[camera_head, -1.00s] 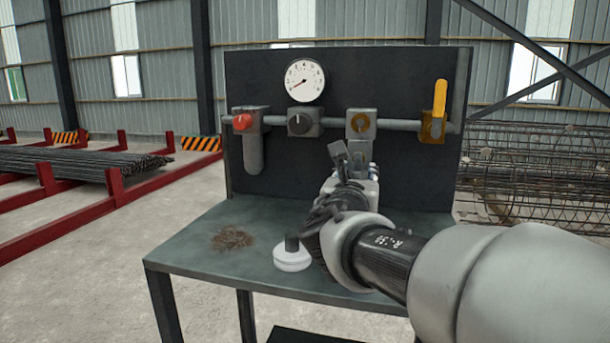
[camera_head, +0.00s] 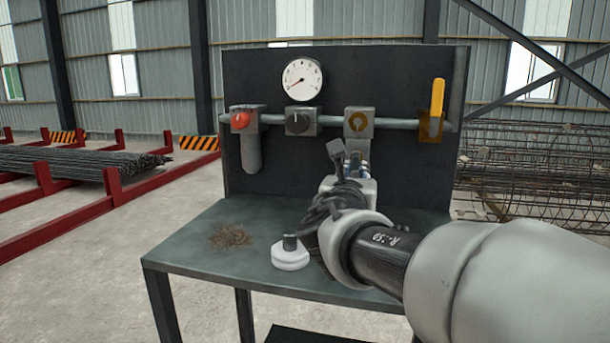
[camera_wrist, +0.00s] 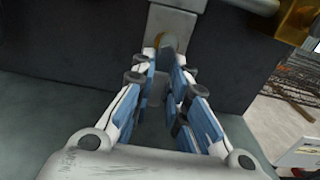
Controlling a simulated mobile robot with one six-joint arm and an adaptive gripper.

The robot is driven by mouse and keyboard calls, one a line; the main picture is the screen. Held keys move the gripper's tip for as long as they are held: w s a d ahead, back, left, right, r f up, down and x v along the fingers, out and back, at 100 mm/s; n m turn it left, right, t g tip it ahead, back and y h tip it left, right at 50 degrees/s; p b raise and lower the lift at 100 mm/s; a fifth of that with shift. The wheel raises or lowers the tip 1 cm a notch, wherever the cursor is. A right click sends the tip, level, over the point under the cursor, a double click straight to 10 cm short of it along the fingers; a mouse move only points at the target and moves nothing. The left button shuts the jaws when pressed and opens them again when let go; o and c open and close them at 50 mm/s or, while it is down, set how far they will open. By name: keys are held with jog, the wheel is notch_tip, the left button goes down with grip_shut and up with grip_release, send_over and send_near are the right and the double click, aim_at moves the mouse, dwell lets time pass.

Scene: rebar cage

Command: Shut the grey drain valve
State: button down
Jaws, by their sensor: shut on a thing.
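The grey drain valve's lever (camera_wrist: 168,55) shows as a dull grey bar between my fingertips in the wrist view. It hangs below a brass-coloured part at the pipe block (camera_head: 359,138). My gripper (camera_wrist: 168,72) is shut on this lever, with blue-and-white fingers on both sides. In the head view, my gripper (camera_head: 350,168) is just below the block, in front of the black panel. My fingers and wrist hide much of the valve there, so the lever's exact angle is hard to tell.
The panel also carries a gauge (camera_head: 302,80), a red knob (camera_head: 241,120), a black knob (camera_head: 298,122) and a yellow lever (camera_head: 437,100). On the bench (camera_head: 190,262) lie a white round piece with a dark stub (camera_head: 290,256) and brown scraps (camera_head: 230,237). The bench's left part is mostly clear.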

jog(key=shift+f+b, duration=0.1)
jog(key=shift+b, duration=0.25)
jog(key=shift+w+a+r+m+b, duration=0.15)
jog(key=shift+a+r+m+b, duration=0.35)
jog(key=shift+m+b, duration=2.3)
jog(key=shift+w+a+r+m+b, duration=0.2)
jog(key=shift+a+r+m+b, duration=0.3)
jog(key=shift+m+b, duration=2.25)
jog(key=shift+w+a+r+m+b, duration=0.15)
jog(key=shift+a+r+m+b, duration=0.35)
jog(key=shift+m+b, duration=2.25)
jog(key=shift+d+r+m+p, duration=0.1)
jog(key=shift+m+p, duration=0.55)
jog(key=shift+m, duration=0.15)
jog(key=c, duration=1.6)
grip_release()
jog(key=shift+o, duration=0.2)
